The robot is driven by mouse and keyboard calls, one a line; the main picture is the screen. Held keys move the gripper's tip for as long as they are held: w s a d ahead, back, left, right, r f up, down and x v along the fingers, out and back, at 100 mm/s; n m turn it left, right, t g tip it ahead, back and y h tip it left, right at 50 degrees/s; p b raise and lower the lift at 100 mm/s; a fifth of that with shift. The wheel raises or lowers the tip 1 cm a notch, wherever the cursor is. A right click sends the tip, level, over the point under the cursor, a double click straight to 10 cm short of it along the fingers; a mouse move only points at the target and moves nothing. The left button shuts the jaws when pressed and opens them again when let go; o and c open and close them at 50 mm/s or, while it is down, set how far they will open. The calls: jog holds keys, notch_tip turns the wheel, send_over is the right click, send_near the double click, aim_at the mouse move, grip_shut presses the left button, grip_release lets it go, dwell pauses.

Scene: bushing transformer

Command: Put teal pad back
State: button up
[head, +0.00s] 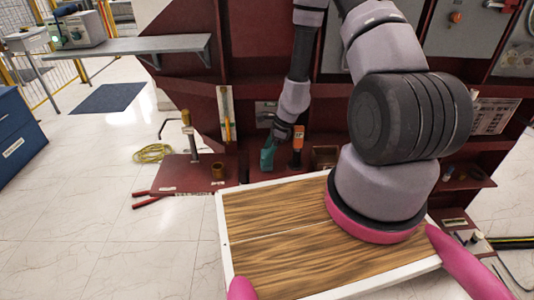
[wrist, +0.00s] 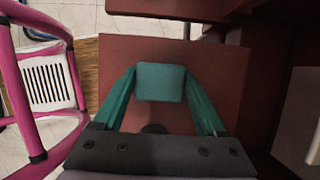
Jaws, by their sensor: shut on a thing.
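The teal pad (wrist: 160,82) is a small rounded block in the middle of the wrist view. My gripper (wrist: 160,80) has two teal fingers, one on each side of the pad, and is shut on it. A flat dark red surface (wrist: 215,65) lies beyond the pad; whether they touch I cannot tell. In the head view my gripper (head: 267,158) shows as a small teal shape at the dark red shelf unit, left of an orange tool (head: 297,144). There the pad cannot be told apart from the fingers.
A wood-topped tray with a white rim (head: 222,228) is in front of the shelf unit (head: 185,100). A low red board (head: 170,178) with a brown cup (head: 218,171) is at the left. A yellow coiled cable (head: 153,153) lies on the floor. Open floor is at the left.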

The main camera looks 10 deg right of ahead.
jog(key=o, duration=1.1)
jog(key=shift+r, duration=0.1)
jog(key=v, duration=1.2)
notch_tip(320, 180, up, 24)
jog(key=s+a+n+t, duration=0.1)
jog(key=a+n+t, duration=0.15)
jog(key=n, duration=0.55)
jog(key=s+d+r+n+t, duration=0.1)
jog(key=s+r+n, duration=0.1)
jog(key=s+r, duration=0.3)
jog(key=s+d+r+n+t+h, duration=0.1)
jog(key=s+r+n, duration=0.2)
jog(key=s+r, duration=0.2)
jog(key=s+d+r+n+t+h, duration=0.1)
jog(key=s+r+n, duration=0.2)
jog(key=s+r, duration=0.3)
jog(key=shift+s+d+r+t, duration=0.1)
jog(key=shift+d+r+t, duration=0.25)
